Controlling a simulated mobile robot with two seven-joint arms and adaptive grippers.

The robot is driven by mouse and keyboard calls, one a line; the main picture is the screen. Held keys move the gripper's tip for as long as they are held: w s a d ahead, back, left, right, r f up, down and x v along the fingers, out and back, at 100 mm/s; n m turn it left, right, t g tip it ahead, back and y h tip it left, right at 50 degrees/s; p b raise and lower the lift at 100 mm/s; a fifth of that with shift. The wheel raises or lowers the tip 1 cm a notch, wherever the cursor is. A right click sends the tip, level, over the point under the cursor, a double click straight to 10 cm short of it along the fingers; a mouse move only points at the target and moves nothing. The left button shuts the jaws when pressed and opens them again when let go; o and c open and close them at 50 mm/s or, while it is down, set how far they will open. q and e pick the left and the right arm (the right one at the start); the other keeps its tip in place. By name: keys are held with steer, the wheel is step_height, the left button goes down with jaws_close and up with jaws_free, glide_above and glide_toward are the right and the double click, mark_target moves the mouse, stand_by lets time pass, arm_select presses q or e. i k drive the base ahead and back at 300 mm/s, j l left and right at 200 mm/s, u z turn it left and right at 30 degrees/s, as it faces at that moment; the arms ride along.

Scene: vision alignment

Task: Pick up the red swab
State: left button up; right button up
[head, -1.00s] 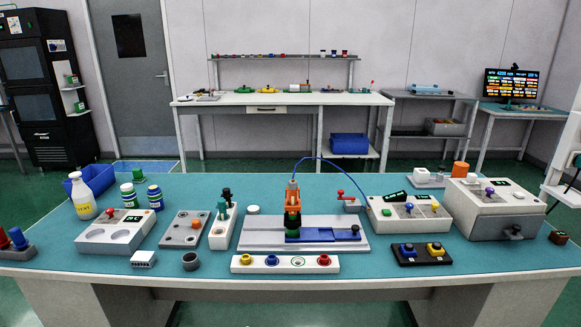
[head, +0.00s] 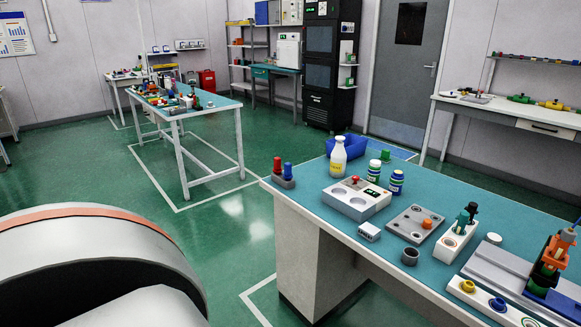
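A small grey holder (head: 284,182) stands at the near left corner of the teal-topped table (head: 327,177). In it stand a red upright piece (head: 277,166) and a blue upright piece (head: 287,171), side by side. The red piece may be the red swab; it is too small to be certain. Neither of my grippers shows in the head view. A large white rounded link with an orange band, likely part of my own arm, fills the lower left.
Behind the holder stand a white bottle (head: 338,157) and a blue bin (head: 350,145). To its right are a white device (head: 343,203) and a grey plate (head: 405,227). Another teal table (head: 184,108) stands farther back left. Green floor between the tables is clear.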

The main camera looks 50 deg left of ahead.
mark_target(277, 169)
steer(key=u, duration=1.65)
steer(key=i+j+z, duration=0.2)
steer(key=z, duration=0.2)
steer(key=i+j+z, duration=0.15)
steer(key=j+z, duration=0.2)
steer(key=i+j+z, duration=0.1)
steer(key=j, duration=0.15)
steer(key=i+j+z, duration=0.1)
steer(key=j, duration=0.2)
steer(key=i+j+z, duration=0.1)
steer(key=j, duration=0.2)
steer(key=i+j, duration=0.1)
steer(key=j, duration=0.25)
steer(key=i+j, duration=0.15)
steer(key=j, duration=0.25)
steer(key=i+j+z, duration=0.1)
steer(key=j, duration=0.25)
steer(key=i+j, duration=0.1)
steer(key=j, duration=0.3)
steer(key=i+j, duration=0.1)
steer(key=j, duration=0.25)
steer(key=i+z, duration=0.05)
